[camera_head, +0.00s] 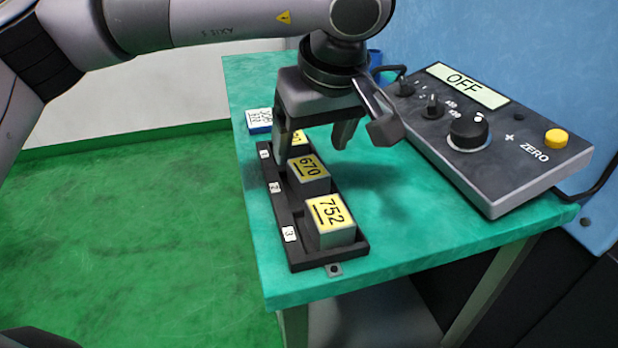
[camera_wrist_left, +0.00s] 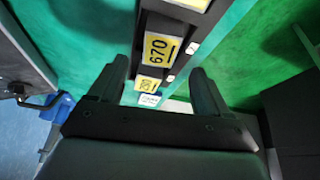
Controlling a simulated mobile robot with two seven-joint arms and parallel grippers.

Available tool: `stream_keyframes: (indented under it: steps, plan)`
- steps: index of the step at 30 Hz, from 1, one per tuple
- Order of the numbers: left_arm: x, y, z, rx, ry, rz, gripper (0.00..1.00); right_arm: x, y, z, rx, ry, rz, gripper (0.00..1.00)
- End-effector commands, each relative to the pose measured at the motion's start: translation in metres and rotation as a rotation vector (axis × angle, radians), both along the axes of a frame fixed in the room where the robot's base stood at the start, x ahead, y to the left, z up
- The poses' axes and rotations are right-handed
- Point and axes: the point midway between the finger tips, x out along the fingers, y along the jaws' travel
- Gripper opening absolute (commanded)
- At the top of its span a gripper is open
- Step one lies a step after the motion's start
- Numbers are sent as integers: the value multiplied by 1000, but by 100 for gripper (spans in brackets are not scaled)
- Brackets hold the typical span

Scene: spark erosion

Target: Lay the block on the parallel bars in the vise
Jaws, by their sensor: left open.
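A black rack (camera_head: 279,213) with numbered slots holds steel blocks with yellow labels. The 752 block (camera_head: 330,222) sits in slot 3 and the 670 block (camera_head: 308,177) in slot 2. A third block (camera_head: 299,138) at slot 1 is partly hidden behind my gripper. My left gripper (camera_head: 311,152) is open and empty, pointing down over the far part of the rack. In the left wrist view the 670 block (camera_wrist_left: 159,47) and a smaller-looking labelled block (camera_wrist_left: 148,85) show between and beyond the fingers. No vise or parallel bars are in view. My right gripper is not in view.
The rack stands on a green table (camera_head: 385,237). A grey control box (camera_head: 520,165) with knobs, a yellow button and an OFF display stands to the right. A blue-and-white labelled item (camera_head: 259,121) lies behind the rack. Clear tabletop lies between rack and box.

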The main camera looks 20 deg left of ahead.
Motion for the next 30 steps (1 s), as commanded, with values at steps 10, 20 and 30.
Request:
stream_keyframes:
  steps: [10,20,30]
  plan:
    - [8,7,-46,-3,3,1,78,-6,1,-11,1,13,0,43]
    - [9,7,-47,-3,1,1,45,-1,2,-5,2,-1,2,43]
    - [9,7,-46,-3,0,1,0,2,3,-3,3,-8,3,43]
